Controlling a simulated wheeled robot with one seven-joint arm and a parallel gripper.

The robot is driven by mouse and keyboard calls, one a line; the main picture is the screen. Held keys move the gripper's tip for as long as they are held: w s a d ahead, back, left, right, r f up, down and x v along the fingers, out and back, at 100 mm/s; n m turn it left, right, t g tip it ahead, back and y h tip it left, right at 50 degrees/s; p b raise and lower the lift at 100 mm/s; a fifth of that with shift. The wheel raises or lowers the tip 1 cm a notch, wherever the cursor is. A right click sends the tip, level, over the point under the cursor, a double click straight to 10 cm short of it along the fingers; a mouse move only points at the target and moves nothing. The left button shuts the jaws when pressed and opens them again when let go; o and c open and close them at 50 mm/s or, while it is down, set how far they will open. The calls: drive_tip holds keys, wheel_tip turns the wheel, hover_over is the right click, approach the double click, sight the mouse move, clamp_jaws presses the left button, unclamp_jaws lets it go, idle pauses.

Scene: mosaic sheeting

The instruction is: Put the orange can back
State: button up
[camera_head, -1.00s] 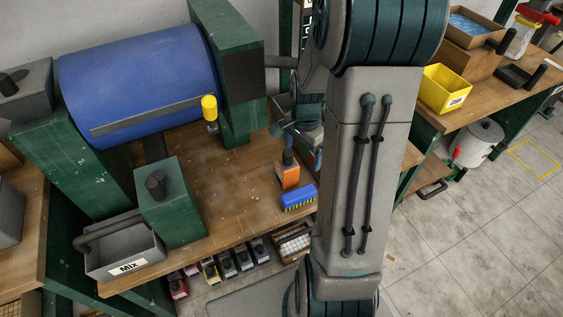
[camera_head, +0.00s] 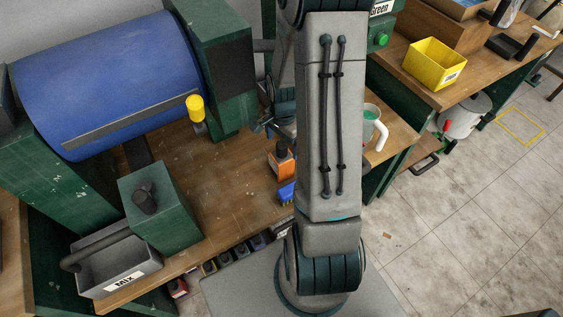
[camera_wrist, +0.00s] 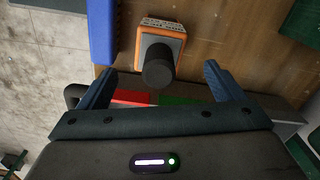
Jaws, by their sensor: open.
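The orange can (camera_head: 281,164) with a dark cap stands on the wooden bench, just left of my arm in the head view. In the wrist view, the orange can (camera_wrist: 175,36) is ahead of my gripper (camera_wrist: 160,72). Its black cap points toward the gap between the two blue fingers. The fingers are spread wide and hold nothing. I cannot tell how far the can is from the fingertips. In the head view my arm hides part of the bench, and the gripper is hard to make out behind it.
A blue brush-like block (camera_head: 287,192) lies close beside the can. A white mug (camera_head: 374,128) stands right of my arm. A blue drum (camera_head: 110,80), a green box (camera_head: 165,215) and a grey MIX bin (camera_head: 120,270) are at left. The bench middle is clear.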

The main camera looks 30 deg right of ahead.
sight(282, 154)
drive_tip(key=shift+s+a+f, duration=0.1)
drive_tip(key=shift+a+f, duration=0.05)
drive_tip(key=shift+f, duration=1.3)
drive_tip(key=shift+a+f, duration=0.1)
drive_tip(key=shift+f, duration=1.3)
drive_tip(key=c, duration=1.8)
drive_tip(key=shift+o, duration=0.2)
drive_tip(key=shift+r, duration=0.15)
